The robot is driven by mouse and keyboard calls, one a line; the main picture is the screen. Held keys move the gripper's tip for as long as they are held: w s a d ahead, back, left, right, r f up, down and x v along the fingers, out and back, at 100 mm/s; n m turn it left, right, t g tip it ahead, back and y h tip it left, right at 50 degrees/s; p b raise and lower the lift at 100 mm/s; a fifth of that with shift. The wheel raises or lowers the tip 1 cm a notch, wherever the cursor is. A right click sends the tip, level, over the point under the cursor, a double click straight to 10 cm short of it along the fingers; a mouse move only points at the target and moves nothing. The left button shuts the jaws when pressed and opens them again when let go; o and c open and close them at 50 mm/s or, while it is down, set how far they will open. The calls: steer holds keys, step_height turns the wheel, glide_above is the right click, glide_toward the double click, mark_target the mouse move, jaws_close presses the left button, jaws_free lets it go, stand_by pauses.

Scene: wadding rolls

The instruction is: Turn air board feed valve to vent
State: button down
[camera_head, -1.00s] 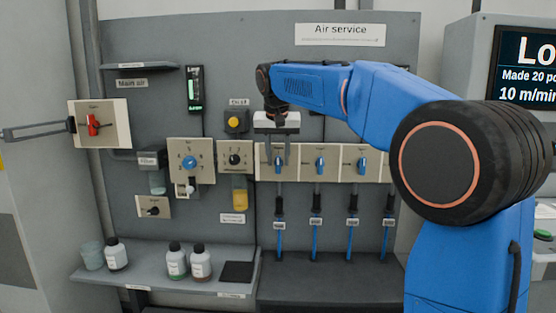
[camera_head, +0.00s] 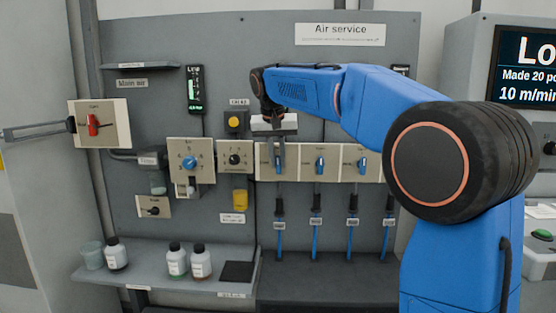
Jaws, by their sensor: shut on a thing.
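The air board (camera_head: 355,90) is a grey panel with an "Air service" sign. A row of blue valve handles on cream plates runs across its middle; the plates' small labels are too small to read. My gripper (camera_head: 278,158) points down at the leftmost blue valve handle (camera_head: 277,164) and is shut on it, its fingers covering part of the handle. The second blue handle (camera_head: 320,165) and third blue handle (camera_head: 362,165) stand about upright. A red handle (camera_head: 93,125) is on a separate cream plate at the left, near the "Main air" sign.
Blue hoses (camera_head: 316,238) hang below the valve row. To the left are a blue regulator knob (camera_head: 190,162), a black knob (camera_head: 235,159) and a yellow button (camera_head: 233,121). Bottles (camera_head: 176,262) stand on the lower shelf (camera_head: 150,280). A screen (camera_head: 528,70) is at the right.

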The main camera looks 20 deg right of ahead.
steer(key=shift+w+a+f+n+g+h, duration=0.1)
steer(key=shift+a+f+n+g+h, duration=0.5)
steer(key=shift+h, duration=2.05)
steer(key=shift+w+a+f+n+g+h, duration=0.15)
steer(key=shift+f+n+g+h, duration=0.45)
steer(key=shift+h, duration=2.1)
steer(key=shift+w+a+f+n+g+h, duration=0.1)
steer(key=shift+a+n+g+h, duration=0.55)
steer(key=shift+h, duration=2)
steer(key=shift+d+n+t, duration=0.3)
steer(key=shift+n+t, duration=0.05)
steer(key=shift+t, duration=0.2)
steer(key=c, duration=1.7)
jaws_free()
